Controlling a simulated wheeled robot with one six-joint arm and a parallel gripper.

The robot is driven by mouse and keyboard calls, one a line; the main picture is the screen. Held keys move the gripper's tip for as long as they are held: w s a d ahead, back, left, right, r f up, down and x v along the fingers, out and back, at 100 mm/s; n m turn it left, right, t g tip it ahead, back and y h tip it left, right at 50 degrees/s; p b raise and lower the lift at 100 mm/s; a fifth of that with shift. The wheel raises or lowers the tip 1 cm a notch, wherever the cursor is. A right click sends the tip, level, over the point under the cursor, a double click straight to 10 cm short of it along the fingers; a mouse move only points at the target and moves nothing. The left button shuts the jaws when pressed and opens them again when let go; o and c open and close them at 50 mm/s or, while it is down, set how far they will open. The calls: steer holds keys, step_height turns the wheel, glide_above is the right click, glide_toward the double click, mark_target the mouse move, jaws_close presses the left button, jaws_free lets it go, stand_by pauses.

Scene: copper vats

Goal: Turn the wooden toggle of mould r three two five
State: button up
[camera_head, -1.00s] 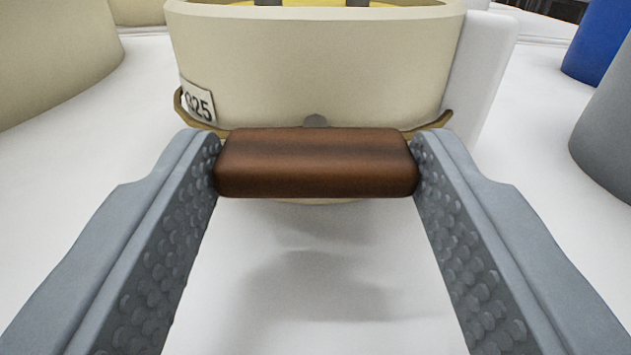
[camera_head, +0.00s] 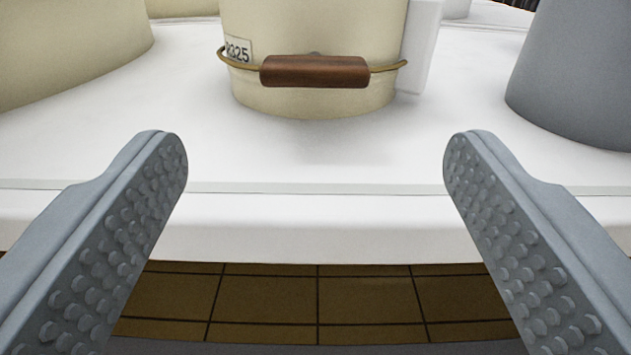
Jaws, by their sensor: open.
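The cream mould (camera_head: 310,30) stands upright on the white table, with a label (camera_head: 238,50) reading R325 at its left. The brown wooden toggle (camera_head: 314,71) sits level across its front on a thin brass-coloured wire. My gripper (camera_head: 315,160) is open and empty, its two studded grey fingers wide apart. It is in front of the mould, over the table's front edge, with a clear gap between the fingertips and the toggle. The mould's top is out of view.
A large cream vessel (camera_head: 60,45) stands at left and a grey one (camera_head: 580,75) at right. A white upright piece (camera_head: 420,45) is beside the mould. The white table (camera_head: 320,160) is clear in front, and brown floor tiles (camera_head: 265,300) show below its edge.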

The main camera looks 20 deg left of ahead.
steer(key=v, duration=0.9)
steer(key=s+d+r+m+h, duration=0.1)
steer(key=d+r, duration=0.2)
steer(key=r, duration=0.8)
steer(key=s+d+r+h, duration=0.1)
steer(key=d+r, duration=0.3)
steer(key=r, duration=0.7)
steer(key=s+d+r+m+h, duration=0.1)
steer(key=s+d+r, duration=0.15)
steer(key=r, duration=0.75)
steer(key=s+d+r+h, duration=0.1)
steer(key=s+d+r, duration=0.4)
steer(key=s+r, duration=0.5)
steer(key=s+d+r+m+h, duration=0.1)
steer(key=s+d+r, duration=0.3)
steer(key=s+r, duration=0.6)
steer(key=s, duration=0.5)
steer(key=shift+s+d+r, duration=0.35)
steer(key=shift+s, duration=0.05)
steer(key=shift+a, duration=0.1)
